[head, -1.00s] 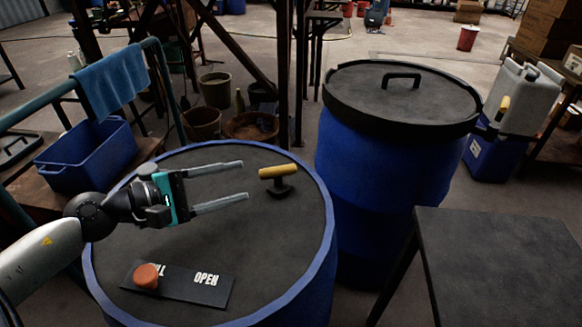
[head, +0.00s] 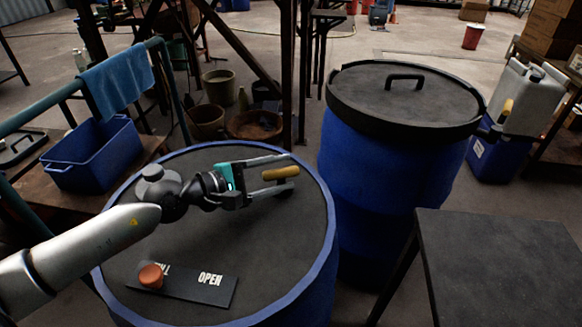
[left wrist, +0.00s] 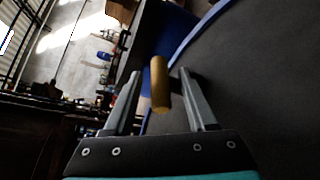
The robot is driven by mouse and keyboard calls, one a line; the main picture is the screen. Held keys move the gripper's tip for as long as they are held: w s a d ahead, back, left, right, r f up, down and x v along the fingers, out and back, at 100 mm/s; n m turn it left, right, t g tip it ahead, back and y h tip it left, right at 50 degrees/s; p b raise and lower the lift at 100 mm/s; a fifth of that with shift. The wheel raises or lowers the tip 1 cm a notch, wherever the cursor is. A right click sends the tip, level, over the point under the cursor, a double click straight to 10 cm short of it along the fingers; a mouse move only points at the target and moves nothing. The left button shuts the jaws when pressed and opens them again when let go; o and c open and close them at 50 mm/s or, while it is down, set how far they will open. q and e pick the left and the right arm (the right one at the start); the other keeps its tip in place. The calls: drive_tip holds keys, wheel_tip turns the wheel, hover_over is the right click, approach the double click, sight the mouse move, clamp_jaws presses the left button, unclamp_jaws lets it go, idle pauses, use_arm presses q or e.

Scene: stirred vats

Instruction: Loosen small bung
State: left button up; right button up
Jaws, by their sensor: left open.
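The small bung has a yellow T-handle (head: 281,172) on top of the near blue drum (head: 325,240). Its dark stem is mostly hidden in the head view. My left gripper (head: 289,172) is open, with its two fingers reaching to either side of the handle. In the left wrist view the yellow handle (left wrist: 160,84) stands between the fingers of the gripper (left wrist: 160,85), with gaps beside it. An orange knob (head: 151,276) sits at one end of a dark plate (head: 190,288) lettered OPEN on the drum top. My right gripper is not in view.
A second blue drum (head: 365,165) with a black handled lid stands behind to the right. A dark table (head: 500,265) is at the right front. A teal rail (head: 40,108) with a blue towel and a blue bin (head: 90,165) are at the left.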

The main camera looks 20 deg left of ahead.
use_arm(q)
drive_tip(key=shift+x, duration=1.45)
drive_tip(key=shift+c, duration=0.3)
clamp_jaws()
